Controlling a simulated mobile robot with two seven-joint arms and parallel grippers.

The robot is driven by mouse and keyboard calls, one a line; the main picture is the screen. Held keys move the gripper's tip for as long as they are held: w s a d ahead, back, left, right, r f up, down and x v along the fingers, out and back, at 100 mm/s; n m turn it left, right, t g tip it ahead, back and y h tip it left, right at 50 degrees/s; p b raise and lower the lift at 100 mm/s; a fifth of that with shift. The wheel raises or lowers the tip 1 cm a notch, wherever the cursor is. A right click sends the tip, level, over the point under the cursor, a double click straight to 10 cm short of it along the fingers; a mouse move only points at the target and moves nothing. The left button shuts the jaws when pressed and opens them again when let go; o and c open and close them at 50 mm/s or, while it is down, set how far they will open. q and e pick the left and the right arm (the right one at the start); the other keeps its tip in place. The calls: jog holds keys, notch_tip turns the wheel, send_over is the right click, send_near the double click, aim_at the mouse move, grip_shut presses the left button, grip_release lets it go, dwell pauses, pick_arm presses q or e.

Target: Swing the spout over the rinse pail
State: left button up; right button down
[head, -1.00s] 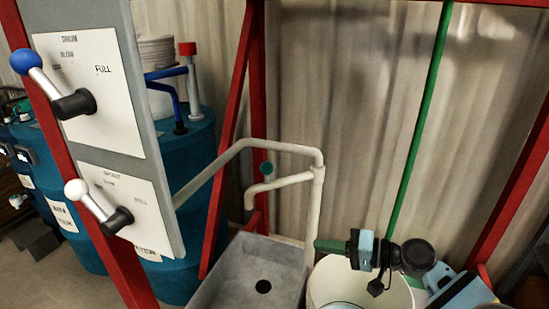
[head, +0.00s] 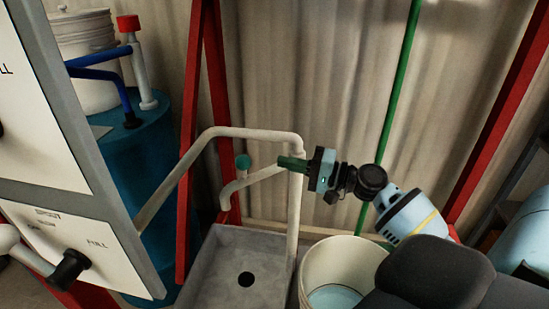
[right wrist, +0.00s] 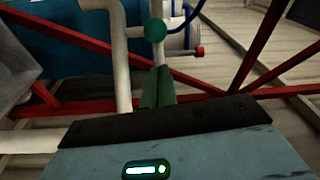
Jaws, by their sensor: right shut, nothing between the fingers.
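The spout (head: 258,177) is a pale pipe that runs left from an upright pipe (head: 294,215) and bends down over the grey basin (head: 205,285). A teal knob (head: 242,161) stands on it and also shows in the right wrist view (right wrist: 154,30). The white rinse pail (head: 315,272), with pale blue water inside, stands to the right of the basin. My right gripper (head: 291,163) has its green fingers shut and empty, at the height of the spout's right end, by the upright pipe. I cannot tell if they touch it. My left gripper is out of view.
A panel (head: 60,232) with levers stands at the left, beside a blue drum (head: 150,180). Red frame posts (head: 187,150) and a green upright pipe (head: 400,100) rise behind. My own dark arm part covers the bottom right.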

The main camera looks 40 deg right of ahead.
jog(key=r+p, duration=0.1)
jog(key=p, duration=0.1)
send_over(259, 172)
jog(key=shift+w+a+f, duration=0.15)
jog(key=shift+w+a, duration=0.2)
jog(key=shift+w, duration=0.15)
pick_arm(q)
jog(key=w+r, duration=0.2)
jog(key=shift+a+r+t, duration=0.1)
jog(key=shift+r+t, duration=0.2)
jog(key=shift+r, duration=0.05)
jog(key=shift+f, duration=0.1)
